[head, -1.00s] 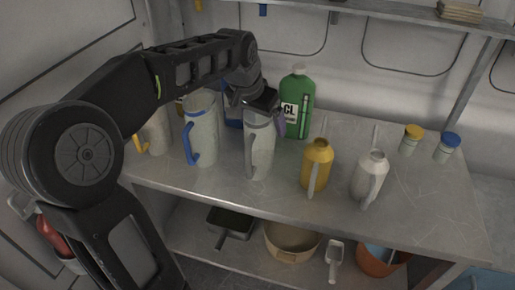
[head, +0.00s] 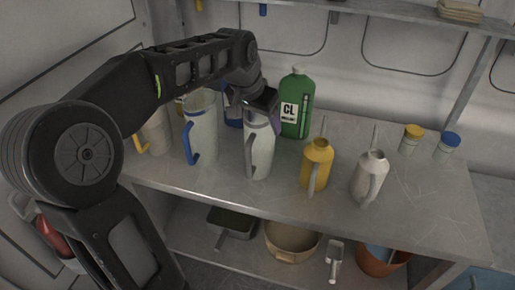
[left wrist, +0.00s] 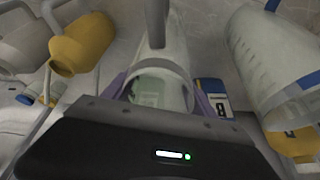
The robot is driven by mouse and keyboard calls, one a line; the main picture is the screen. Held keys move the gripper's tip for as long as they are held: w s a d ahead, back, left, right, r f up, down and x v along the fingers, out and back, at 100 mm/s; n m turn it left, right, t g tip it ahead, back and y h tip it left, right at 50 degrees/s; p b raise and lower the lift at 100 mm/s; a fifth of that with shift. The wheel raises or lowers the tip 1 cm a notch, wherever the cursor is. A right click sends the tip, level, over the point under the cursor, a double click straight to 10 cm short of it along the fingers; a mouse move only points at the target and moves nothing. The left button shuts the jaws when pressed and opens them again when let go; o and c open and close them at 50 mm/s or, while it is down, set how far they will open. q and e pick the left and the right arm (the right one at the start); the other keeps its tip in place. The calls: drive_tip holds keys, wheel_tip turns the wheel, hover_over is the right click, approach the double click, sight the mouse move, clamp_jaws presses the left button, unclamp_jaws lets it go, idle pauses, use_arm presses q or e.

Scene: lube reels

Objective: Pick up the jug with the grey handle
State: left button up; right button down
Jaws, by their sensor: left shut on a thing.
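The jug with the grey handle (head: 260,158) stands upright on the metal table, with its handle facing the front. In the left wrist view the jug (left wrist: 162,68) sits between my purple-padded fingers, its grey handle at the top middle. My left gripper (head: 262,108) is shut on the jug's upper part from above and behind; the gripper also shows in the left wrist view (left wrist: 160,93). The jug's base appears to be on the table; I see no clear gap under it. My right gripper is not in view.
A blue-handled jug (head: 202,135) stands close left, a green bottle (head: 296,92) close behind right. A yellow can (head: 317,165) and a grey-white can (head: 370,177) stand to the right. Two small jars, yellow-lidded (head: 411,140) and blue-lidded (head: 447,149), are farther right. A shelf (head: 459,12) hangs above.

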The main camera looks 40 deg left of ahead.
use_arm(q)
clamp_jaws()
drive_tip(key=shift+r, duration=0.1)
